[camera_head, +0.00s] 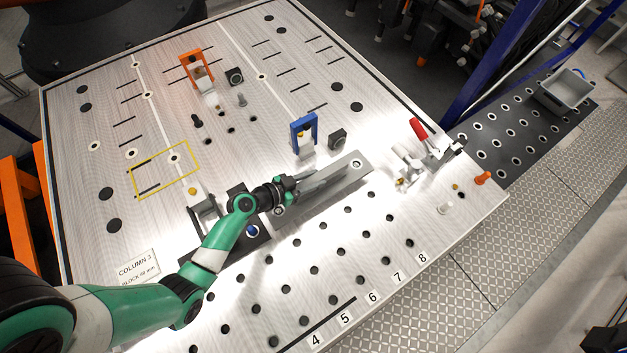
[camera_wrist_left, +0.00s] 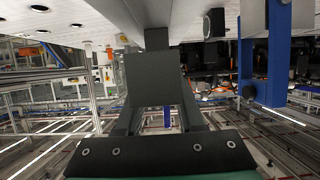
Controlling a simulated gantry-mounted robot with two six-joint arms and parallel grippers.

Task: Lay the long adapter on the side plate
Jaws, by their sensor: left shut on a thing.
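The long adapter (camera_head: 343,178) is a grey metal bar with a hole near its far right end. My left gripper (camera_head: 287,190) is shut on the bar near its left end, in the middle of the large plate. I cannot tell whether the bar touches the plate. In the left wrist view the grey bar (camera_wrist_left: 152,14) runs away above the dark gripper parts, and the fingertips are hard to make out. The side plate (camera_head: 487,147) is the dark perforated plate at the right, beyond the large plate's edge. My right gripper is not in view.
A blue bracket (camera_head: 303,130) stands just behind the bar and shows in the left wrist view (camera_wrist_left: 277,50). A red-handled clamp (camera_head: 419,129) and an orange peg (camera_head: 482,178) stand towards the side plate. A grey bin (camera_head: 566,91) sits on its far end; its near part is clear.

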